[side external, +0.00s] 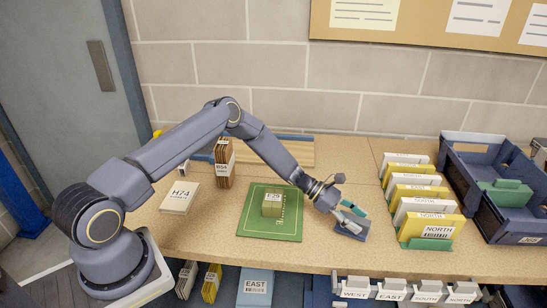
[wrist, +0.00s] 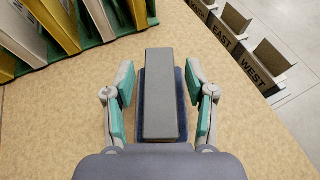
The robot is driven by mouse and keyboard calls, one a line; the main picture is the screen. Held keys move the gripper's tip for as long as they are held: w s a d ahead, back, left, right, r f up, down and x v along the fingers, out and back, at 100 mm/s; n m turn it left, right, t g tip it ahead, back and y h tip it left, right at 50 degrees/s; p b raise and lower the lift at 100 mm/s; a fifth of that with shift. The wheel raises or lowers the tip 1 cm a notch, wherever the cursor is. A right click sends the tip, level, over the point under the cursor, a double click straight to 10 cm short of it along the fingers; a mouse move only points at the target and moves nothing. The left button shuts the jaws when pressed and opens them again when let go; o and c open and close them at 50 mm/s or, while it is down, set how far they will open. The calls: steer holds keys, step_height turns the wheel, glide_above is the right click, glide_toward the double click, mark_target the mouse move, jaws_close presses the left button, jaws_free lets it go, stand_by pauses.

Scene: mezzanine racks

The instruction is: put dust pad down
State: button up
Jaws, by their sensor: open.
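The dust pad, a grey block on a dark blue base, lies on the tabletop near the front edge in the side view (side external: 350,229). It also shows in the middle of the wrist view (wrist: 161,100). My gripper (side external: 352,217) is open over it. In the wrist view my gripper (wrist: 160,82) has one teal-padded finger on each side of the pad, with a visible gap on both sides. The near end of the pad is hidden by my gripper body.
A rack of yellow and white cards (side external: 431,226) stands to the right, with a blue tray (side external: 520,228) beyond it. A green mat (side external: 262,232) bearing a small box (side external: 272,205) lies to the left. Labelled slots (side external: 390,290) sit below the table's front edge.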

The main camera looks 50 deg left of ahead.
steer(key=shift+a+r, duration=0.2)
steer(key=shift+r, duration=0.05)
steer(key=v, duration=1)
steer(key=shift+s+a+r, duration=0.1)
steer(key=shift+s+a, duration=0.15)
steer(key=shift+a, duration=0.1)
steer(key=s+d+r+m+g+y, duration=0.1)
steer(key=s+r+m+g+y, duration=0.15)
steer(key=s+r+m, duration=0.5)
steer(key=s+d+r+m+g+y, duration=0.15)
steer(key=s+r+m+y, duration=0.3)
steer(key=r, duration=0.55)
steer(key=s+a+r+m+t+y, duration=0.2)
steer(key=s+r+m, duration=0.2)
steer(key=s, duration=0.6)
steer(key=s+a+r+m+t+y, duration=0.2)
steer(key=s+r+m, duration=0.3)
steer(key=s, duration=0.5)
steer(key=shift+s+a+r+m+t+y, duration=0.2)
steer(key=shift+a+r+m+t+y, duration=0.1)
steer(key=shift+a+m+y, duration=0.4)
